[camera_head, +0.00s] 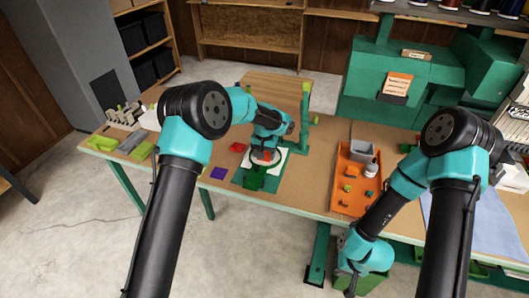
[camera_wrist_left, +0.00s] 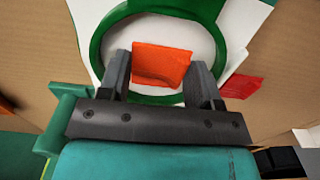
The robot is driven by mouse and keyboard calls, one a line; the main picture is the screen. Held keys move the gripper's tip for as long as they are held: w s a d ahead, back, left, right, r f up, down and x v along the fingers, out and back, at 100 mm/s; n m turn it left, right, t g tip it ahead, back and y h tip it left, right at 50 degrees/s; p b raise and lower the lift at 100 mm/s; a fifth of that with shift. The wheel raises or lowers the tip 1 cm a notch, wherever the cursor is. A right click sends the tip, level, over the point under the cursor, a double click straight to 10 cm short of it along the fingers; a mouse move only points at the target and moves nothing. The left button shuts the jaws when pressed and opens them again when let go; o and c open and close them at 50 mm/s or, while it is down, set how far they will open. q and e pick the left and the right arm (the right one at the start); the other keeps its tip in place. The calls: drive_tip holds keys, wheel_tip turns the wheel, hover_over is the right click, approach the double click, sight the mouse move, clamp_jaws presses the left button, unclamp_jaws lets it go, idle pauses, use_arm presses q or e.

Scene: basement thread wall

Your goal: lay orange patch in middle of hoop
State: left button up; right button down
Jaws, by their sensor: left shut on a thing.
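The orange patch (camera_wrist_left: 161,64) sits between the two dark fingers of my left gripper (camera_wrist_left: 163,82) in the left wrist view. The patch appears over the white cloth inside the green hoop (camera_wrist_left: 101,38), towards the hoop's near side. I cannot tell if it touches the cloth. In the head view the patch (camera_head: 265,155) shows as a small orange spot under my left gripper, which hides much of the hoop. My right gripper (camera_head: 352,280) hangs low in front of the table's edge, by a green bin; its fingers are too small to read.
A red patch (camera_head: 238,147) and a purple patch (camera_head: 218,173) lie on the table left of the hoop. An orange tray (camera_head: 345,205) with a grey box, a bottle and small items stands to the right. A green post (camera_head: 304,120) rises behind the hoop.

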use_arm(q)
drive_tip(key=shift+f, duration=0.2)
drive_tip(key=o, duration=1)
drive_tip(key=shift+r, duration=3.55)
